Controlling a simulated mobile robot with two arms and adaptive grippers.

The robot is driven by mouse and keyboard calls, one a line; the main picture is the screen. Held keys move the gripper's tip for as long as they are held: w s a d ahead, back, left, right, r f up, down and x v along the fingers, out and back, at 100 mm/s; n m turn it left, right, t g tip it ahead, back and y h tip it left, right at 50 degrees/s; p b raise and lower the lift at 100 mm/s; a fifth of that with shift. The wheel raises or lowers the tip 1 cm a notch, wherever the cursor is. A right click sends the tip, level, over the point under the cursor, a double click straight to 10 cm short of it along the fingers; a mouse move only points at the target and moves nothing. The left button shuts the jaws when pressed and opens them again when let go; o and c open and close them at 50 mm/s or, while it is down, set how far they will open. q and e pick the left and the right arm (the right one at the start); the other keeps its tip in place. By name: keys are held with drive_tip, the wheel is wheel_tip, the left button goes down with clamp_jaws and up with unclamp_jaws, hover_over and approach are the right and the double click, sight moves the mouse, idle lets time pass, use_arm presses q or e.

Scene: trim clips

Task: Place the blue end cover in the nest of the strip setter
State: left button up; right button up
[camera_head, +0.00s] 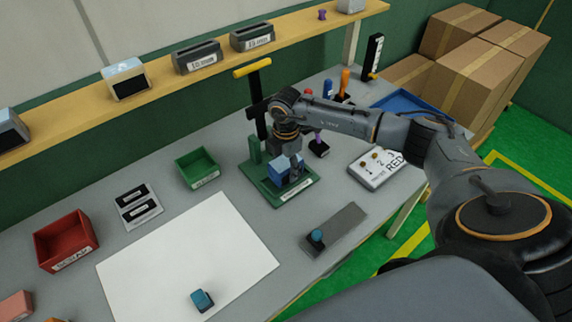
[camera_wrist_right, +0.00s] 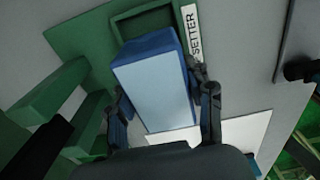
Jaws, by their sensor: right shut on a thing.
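The blue end cover (camera_head: 281,168) is a block with a pale blue face, held at the green strip setter (camera_head: 254,175). In the right wrist view the end cover (camera_wrist_right: 155,88) sits between the two fingers of my right gripper (camera_wrist_right: 162,112), which is shut on it. The setter's square nest (camera_wrist_right: 143,20) shows partly beyond the cover, beside the label reading SETTER. The cover hides part of the nest, and I cannot tell whether it touches the nest floor. In the head view my right gripper (camera_head: 294,170) is over the setter's base. My left gripper is not in view.
The setter's upright with a yellow handle (camera_head: 252,68) stands close behind the gripper. A white sheet (camera_head: 190,255) bears another blue piece (camera_head: 202,300).

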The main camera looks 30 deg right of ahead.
sight(286, 161)
drive_tip(key=shift+f, duration=0.2)
drive_tip(key=shift+f+b, duration=0.5)
drive_tip(key=o, duration=1.4)
drive_tip(key=shift+c, duration=0.2)
drive_tip(key=shift+r, duration=0.1)
drive_tip(key=shift+r+p, duration=0.35)
drive_tip(key=shift+p, duration=0.05)
wheel_tip(286, 161, up, 12)
drive_tip(key=b, duration=0.2)
drive_tip(key=shift+r+b, duration=0.2)
drive_tip(key=shift+b, duration=0.2)
